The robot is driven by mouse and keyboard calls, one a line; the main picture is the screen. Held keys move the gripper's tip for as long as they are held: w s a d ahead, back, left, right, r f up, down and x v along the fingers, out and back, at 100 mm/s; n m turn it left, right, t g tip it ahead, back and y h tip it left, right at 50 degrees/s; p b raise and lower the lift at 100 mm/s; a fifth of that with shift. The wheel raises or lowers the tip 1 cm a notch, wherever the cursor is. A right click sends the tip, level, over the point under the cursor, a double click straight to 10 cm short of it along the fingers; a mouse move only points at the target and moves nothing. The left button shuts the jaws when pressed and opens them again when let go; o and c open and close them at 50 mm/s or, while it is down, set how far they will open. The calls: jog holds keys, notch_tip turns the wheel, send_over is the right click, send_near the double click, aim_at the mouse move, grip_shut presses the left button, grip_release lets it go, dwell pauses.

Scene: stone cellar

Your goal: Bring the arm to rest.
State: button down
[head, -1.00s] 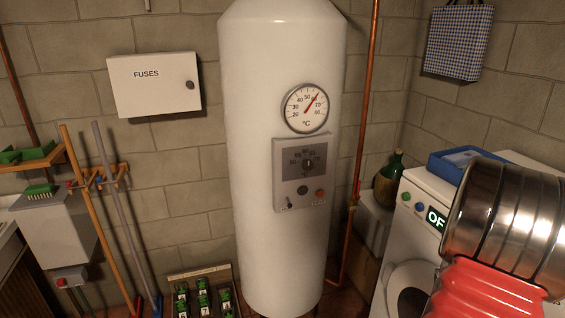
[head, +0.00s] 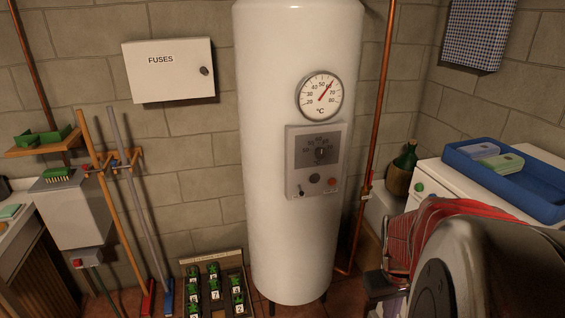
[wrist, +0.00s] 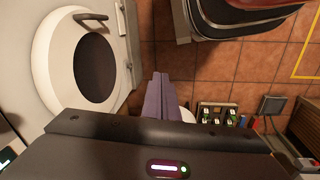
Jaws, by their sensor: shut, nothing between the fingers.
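My arm (head: 460,265) shows at the lower right of the head view, with a grey rounded link and a ribbed red part. It stands in front of the white washing machine (head: 440,188) and hides much of it. In the wrist view my gripper (wrist: 159,80) is shut and empty, its two fingers together above the tiled floor. The washing machine's round door (wrist: 47,62), with a dark window, is to the left of the fingers in that view, apart from them.
A tall white boiler (head: 297,230) stands mid-view. A blue tray (head: 548,208) lies on the machine. A crate of numbered green-topped items (head: 247,292) is on the floor. Broom handles (head: 112,200) lean at left.

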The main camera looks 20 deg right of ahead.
jog(key=w+a+r+n+t, duration=0.1)
jog(key=a+r, duration=0.3)
jog(key=a, duration=0.4)
jog(key=w+a+r+n+t+y, duration=0.1)
jog(key=w+a+r+t, duration=0.1)
jog(key=a+r, duration=0.3)
jog(key=w+a+r+n+t, duration=0.2)
jog(key=a+r, duration=0.3)
jog(key=a, duration=0.8)
jog(key=shift+r+t, duration=0.25)
jog(key=shift+t, duration=0.15)
jog(key=shift+d, duration=0.1)
